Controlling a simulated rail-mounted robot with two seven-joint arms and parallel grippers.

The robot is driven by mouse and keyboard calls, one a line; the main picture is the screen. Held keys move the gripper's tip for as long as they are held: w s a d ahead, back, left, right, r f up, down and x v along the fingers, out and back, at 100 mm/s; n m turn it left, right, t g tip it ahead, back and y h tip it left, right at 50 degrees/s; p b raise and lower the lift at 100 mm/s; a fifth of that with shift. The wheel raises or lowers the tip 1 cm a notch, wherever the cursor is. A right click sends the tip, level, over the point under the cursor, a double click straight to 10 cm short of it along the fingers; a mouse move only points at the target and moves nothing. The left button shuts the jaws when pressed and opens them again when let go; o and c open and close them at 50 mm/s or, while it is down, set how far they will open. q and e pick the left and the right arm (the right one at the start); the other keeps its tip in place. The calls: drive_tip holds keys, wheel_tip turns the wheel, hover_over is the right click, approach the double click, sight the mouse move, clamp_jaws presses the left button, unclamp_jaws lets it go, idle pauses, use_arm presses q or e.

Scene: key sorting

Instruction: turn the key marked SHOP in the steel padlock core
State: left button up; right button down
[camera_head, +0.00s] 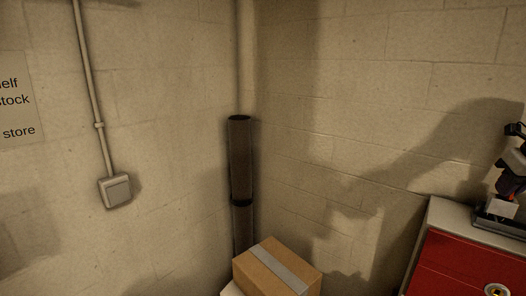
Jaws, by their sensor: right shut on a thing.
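Neither the key marked SHOP nor the steel padlock core can be made out in the head view. My left gripper is not in view.
A red cabinet (455,264) with a pale top stands at the lower right. A round, brass-centred fitting (496,291) shows on its red face. A taped cardboard box (262,272) and a dark upright tube (240,165) stand in the corner.

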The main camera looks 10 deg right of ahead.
drive_tip(key=shift+a, duration=0.1)
drive_tip(key=shift+f+m+h+b, duration=0.1)
drive_tip(key=shift+m+h+b, duration=0.35)
drive_tip(key=shift+m, duration=0.55)
drive_tip(key=shift+m+g+h+b, duration=0.35)
drive_tip(key=shift+m+g, duration=0.15)
drive_tip(key=shift+m, duration=0.8)
drive_tip(key=shift+m+g+h+p, duration=0.3)
drive_tip(key=shift+m+p, duration=0.25)
drive_tip(key=shift+m, duration=0.65)
drive_tip(key=shift+m+g+h+p, duration=0.3)
drive_tip(key=shift+m+g+p, duration=0.1)
drive_tip(key=shift+m, duration=0.8)
